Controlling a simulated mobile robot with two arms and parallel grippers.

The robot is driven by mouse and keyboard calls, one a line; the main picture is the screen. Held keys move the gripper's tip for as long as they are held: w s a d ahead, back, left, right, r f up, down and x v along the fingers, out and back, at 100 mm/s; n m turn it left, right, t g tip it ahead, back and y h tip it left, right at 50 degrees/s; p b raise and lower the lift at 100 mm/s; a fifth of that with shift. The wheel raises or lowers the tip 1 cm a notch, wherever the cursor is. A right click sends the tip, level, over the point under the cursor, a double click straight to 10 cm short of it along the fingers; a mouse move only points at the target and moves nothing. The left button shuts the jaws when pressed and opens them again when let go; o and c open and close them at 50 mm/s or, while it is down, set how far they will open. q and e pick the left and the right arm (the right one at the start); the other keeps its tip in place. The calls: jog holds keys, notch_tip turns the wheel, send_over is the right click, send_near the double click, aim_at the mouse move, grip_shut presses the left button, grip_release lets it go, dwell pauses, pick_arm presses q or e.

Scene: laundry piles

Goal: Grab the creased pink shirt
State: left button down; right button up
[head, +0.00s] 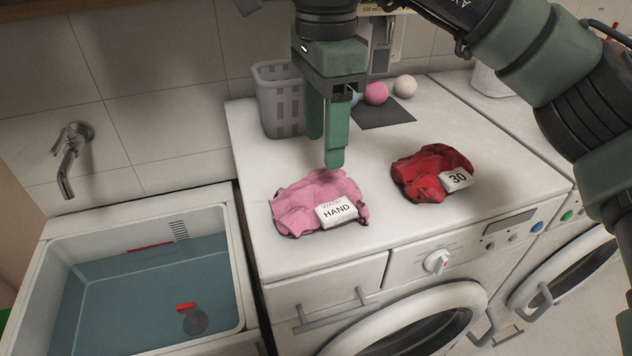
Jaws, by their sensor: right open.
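The creased pink shirt (298,203) lies crumpled on top of the white washing machine, near its front left. A white tag reading "WASH HAND" (337,213) rests on it. My right gripper (328,152) points down above the back edge of the pink shirt, with green fingers open and nothing seen between them. Its fingertips appear just above the cloth; I cannot tell whether they touch it. My left gripper is not in view.
A crumpled red garment (416,172) with a "30" tag lies to the right. A grey basket (276,112), a dark mat (384,114) and balls (405,86) stand behind. A water-filled sink (243,290) is at left, below a wall tap (68,165).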

aim_at(316, 181)
jog(key=f, duration=0.1)
jog(key=f+p, duration=0.1)
jog(key=shift+s+a+f, duration=0.2)
jog(key=shift+s+f, duration=0.15)
jog(key=f, duration=0.1)
jog(key=f+p, duration=0.1)
jog(key=f, duration=0.2)
jog(key=shift+w+a+f+p, duration=0.15)
jog(key=shift+w+a+p, duration=0.15)
jog(key=shift+w+p, duration=0.1)
jog(key=shift+s, duration=0.1)
grip_shut()
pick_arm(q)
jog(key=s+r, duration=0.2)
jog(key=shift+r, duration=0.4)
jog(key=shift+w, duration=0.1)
